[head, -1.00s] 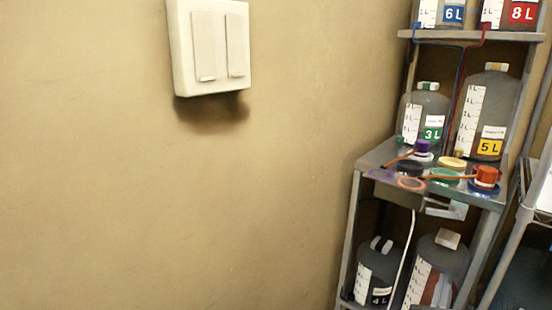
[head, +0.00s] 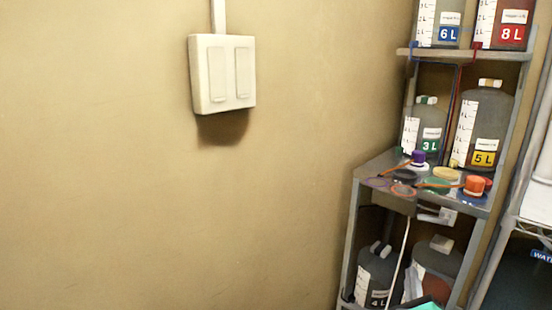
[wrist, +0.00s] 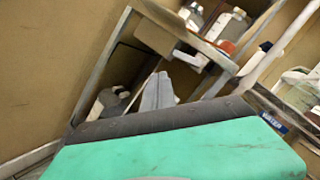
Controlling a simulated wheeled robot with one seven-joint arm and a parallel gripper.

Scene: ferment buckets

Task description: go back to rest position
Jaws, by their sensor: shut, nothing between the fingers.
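My gripper (wrist: 158,78) shows in the wrist view as a pale grey tapered pair of fingers, shut and empty, beyond the dark edge of my green wrist housing. The fingers point towards the lower part of a shelf rack and appear apart from its contents. In the head view only a small teal piece of my arm shows at the bottom edge; the fingers are not clearly visible there.
A metal shelf rack (head: 375,165) stands at the right with 3 L (head: 425,130) and 5 L (head: 485,125) bottles, a purple cap (head: 418,157) and an orange cap (head: 475,185). A switch box (head: 222,75) is on the wall. The wall at left is bare.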

